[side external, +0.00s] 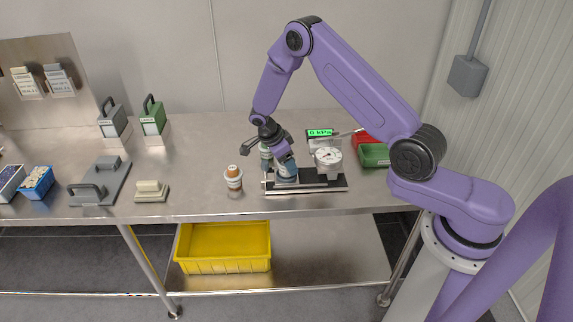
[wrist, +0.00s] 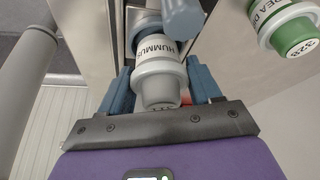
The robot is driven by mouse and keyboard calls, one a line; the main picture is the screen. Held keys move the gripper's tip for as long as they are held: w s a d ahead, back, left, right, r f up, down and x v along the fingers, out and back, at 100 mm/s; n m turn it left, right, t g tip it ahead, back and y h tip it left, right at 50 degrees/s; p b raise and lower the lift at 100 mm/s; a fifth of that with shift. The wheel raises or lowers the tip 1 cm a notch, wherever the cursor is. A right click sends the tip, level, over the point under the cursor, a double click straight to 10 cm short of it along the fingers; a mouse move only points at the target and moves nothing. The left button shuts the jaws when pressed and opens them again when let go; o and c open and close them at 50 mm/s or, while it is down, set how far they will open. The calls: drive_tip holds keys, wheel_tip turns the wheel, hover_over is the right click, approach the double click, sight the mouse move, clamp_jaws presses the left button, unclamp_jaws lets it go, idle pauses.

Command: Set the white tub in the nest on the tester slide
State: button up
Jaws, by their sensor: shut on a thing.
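The white tub (wrist: 158,62), labelled HUMMUS and with a grey end, is between the two blue fingers of my gripper (wrist: 160,90) in the wrist view. My gripper is shut on it. In the side view my gripper (side external: 286,172) is low over the left part of the tester slide (side external: 322,184), a dark and metal base with a round gauge (side external: 328,156). The tub is mostly hidden there by the gripper. The nest is hidden around the tub, so I cannot tell whether the tub is seated. A blue-grey cylinder (wrist: 183,17) is close beside the tub in the wrist view.
A green-ended tub (wrist: 292,30) shows at upper right in the wrist view. Red (side external: 361,138) and green (side external: 374,155) bins stand right of the gauge. A yellow bin (side external: 224,246) is below the table.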

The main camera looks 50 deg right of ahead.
drive_tip(key=shift+f, duration=0.6)
drive_tip(key=shift+f, duration=0.1)
drive_tip(key=o, duration=1.5)
